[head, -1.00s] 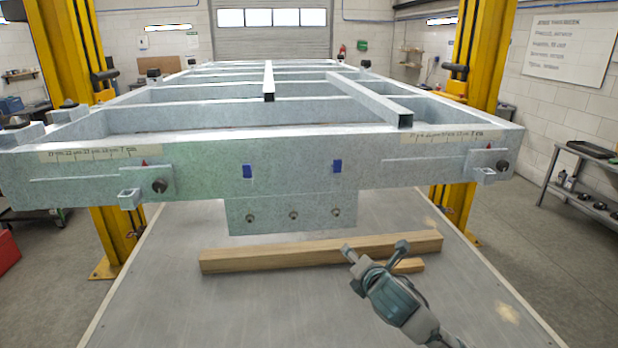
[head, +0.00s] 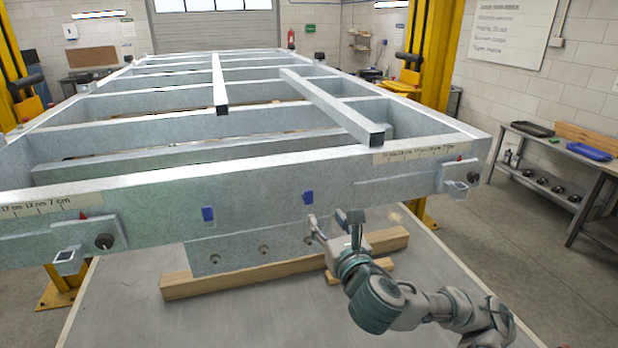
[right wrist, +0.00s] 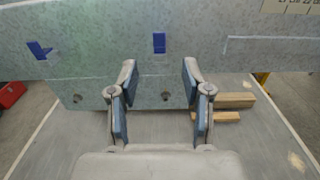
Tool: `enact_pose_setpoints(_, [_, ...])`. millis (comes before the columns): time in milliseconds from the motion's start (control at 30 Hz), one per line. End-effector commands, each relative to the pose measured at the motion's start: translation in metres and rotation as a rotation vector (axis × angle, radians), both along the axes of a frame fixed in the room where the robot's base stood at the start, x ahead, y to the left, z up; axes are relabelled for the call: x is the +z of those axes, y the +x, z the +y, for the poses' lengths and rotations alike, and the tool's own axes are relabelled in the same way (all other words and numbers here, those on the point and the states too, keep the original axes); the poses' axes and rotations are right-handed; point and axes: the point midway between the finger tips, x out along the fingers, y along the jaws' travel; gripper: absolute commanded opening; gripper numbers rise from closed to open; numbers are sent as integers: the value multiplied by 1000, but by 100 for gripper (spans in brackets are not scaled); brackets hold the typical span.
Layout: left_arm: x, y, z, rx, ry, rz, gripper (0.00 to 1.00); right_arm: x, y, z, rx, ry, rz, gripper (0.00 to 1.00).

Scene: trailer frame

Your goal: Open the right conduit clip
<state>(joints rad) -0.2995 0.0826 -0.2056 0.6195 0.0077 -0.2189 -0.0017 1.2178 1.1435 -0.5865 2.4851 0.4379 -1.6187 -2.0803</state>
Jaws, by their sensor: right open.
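The grey trailer frame (head: 250,190) spans the head view. A similar bracket (head: 68,260) is at the left end. My right gripper (head: 331,220) is open and empty in front of the lower middle of the beam, left of the right bracket and apart from it. In the right wrist view its two fingers (right wrist: 157,85) stand apart before the beam's lower plate. My left gripper is not in view.
Blue tabs (head: 308,197) mark the beam's middle. A wooden beam (head: 240,278) lies on the grey platform under the frame, with a short block (head: 345,276) near my right gripper. A yellow post (head: 436,60) and a side table (head: 560,150) stand at the right.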

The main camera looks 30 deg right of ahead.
Motion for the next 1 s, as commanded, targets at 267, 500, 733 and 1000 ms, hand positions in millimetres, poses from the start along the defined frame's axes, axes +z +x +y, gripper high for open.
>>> enact_pose_setpoints(267, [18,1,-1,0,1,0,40,-1,68,-18,-2,5,4,49])
enact_pose_setpoints(500, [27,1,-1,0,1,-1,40,-1,112,-29,-1,6,2,49])
enact_pose_setpoints(733, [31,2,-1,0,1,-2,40,-2,129,-33,0,3,0,49])
enact_pose_setpoints(1000, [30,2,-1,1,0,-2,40,-2,131,-33,0,2,1,49])
